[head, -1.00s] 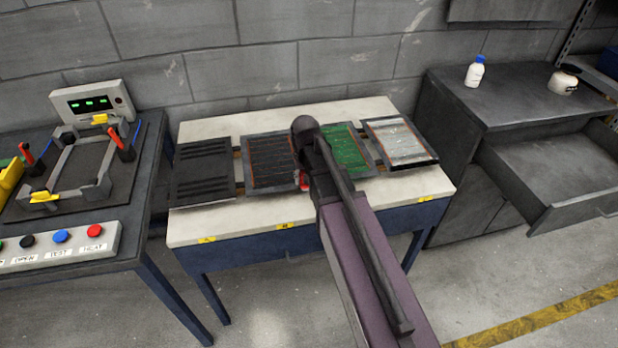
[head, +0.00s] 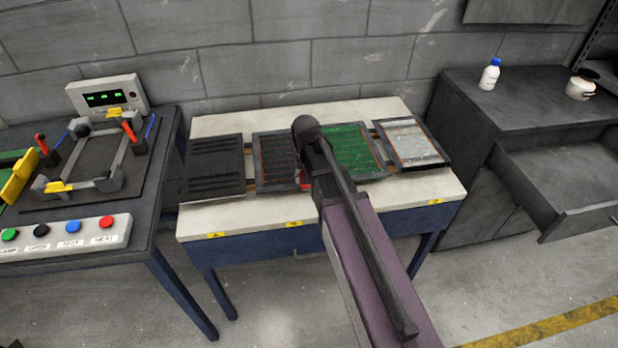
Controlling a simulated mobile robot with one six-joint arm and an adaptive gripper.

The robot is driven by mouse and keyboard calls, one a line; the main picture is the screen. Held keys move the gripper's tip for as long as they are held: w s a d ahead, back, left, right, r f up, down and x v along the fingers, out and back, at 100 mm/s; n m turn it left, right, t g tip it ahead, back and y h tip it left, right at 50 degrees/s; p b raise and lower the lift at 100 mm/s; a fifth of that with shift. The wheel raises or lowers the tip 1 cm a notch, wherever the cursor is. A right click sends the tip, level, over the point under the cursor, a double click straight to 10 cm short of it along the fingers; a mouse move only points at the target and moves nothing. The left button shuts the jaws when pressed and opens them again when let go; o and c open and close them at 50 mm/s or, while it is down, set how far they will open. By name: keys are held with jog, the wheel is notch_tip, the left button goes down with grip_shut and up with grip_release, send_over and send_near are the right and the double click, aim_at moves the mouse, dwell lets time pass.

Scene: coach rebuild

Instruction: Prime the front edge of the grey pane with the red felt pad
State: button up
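Several flat framed panes lie in a row on the pale table. The rightmost is a light grey pane (head: 410,142) with an orange line inside its dark frame. Left of it are a green pane (head: 352,148) and a dark grey pane (head: 274,158) with an orange border. My arm crosses in front of the green and dark grey panes. A small red patch (head: 304,187) shows beside my arm at the dark pane's right; it may be the red felt pad. My gripper's fingers are hidden behind my arm, so their state and hold cannot be seen.
A black slatted panel (head: 214,168) lies at the table's left. Yellow tags mark the table's front edge (head: 375,213). A bench with a clamp fixture (head: 95,160) stands left. At right, a cabinet with an open drawer (head: 565,180) bears a white bottle (head: 489,76) and a jar (head: 580,86).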

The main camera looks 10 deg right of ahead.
aim_at(266, 189)
jog(key=shift+a, duration=1.15)
jog(key=shift+a+f, duration=0.15)
jog(key=shift+a, duration=1.45)
jog(key=shift+a, duration=0.1)
jog(key=shift+a, duration=1.55)
jog(key=shift+s+a, duration=0.1)
jog(key=shift+a, duration=1.5)
jog(key=shift+a, duration=0.1)
